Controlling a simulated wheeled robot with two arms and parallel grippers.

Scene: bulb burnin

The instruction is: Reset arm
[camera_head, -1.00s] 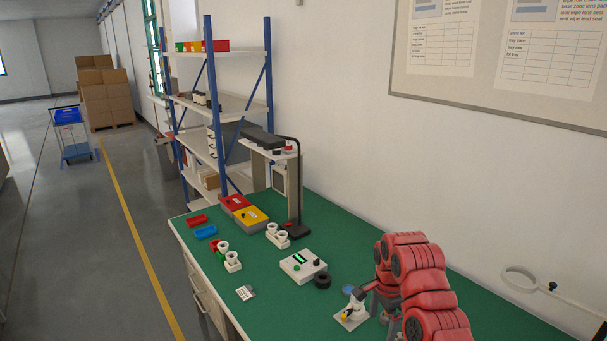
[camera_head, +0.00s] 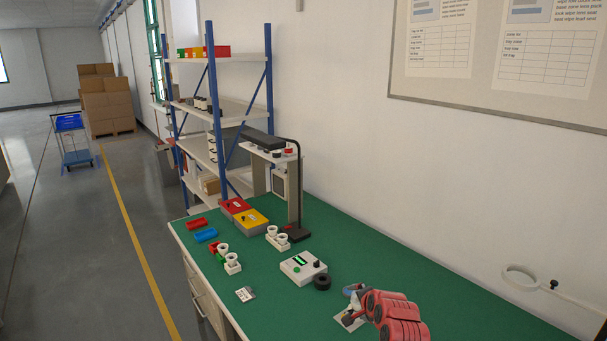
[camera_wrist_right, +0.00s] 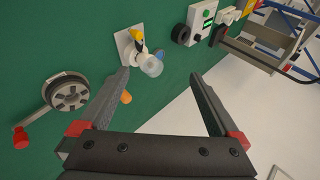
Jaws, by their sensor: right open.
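My right arm's red links (camera_head: 395,315) come in at the bottom of the head view, over the green bench. In the right wrist view my right gripper (camera_wrist_right: 161,76) is open, its two dark fingers wide apart with nothing between them. Beyond the fingertips a small white plate (camera_wrist_right: 124,43) carries a white and yellow fitting, with a clear rounded bulb-like part (camera_wrist_right: 151,67) beside it. The plate also shows in the head view (camera_head: 343,323), partly hidden by my arm. My left gripper is not in view.
The green bench (camera_head: 420,275) holds a white meter box (camera_head: 303,267), a black ring (camera_head: 322,282), white cup sockets (camera_head: 277,236) and red and yellow boxes (camera_head: 251,222). A reel with a red-handled crank (camera_wrist_right: 66,93) lies left in the wrist view. A shelf rack (camera_head: 222,111) stands behind.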

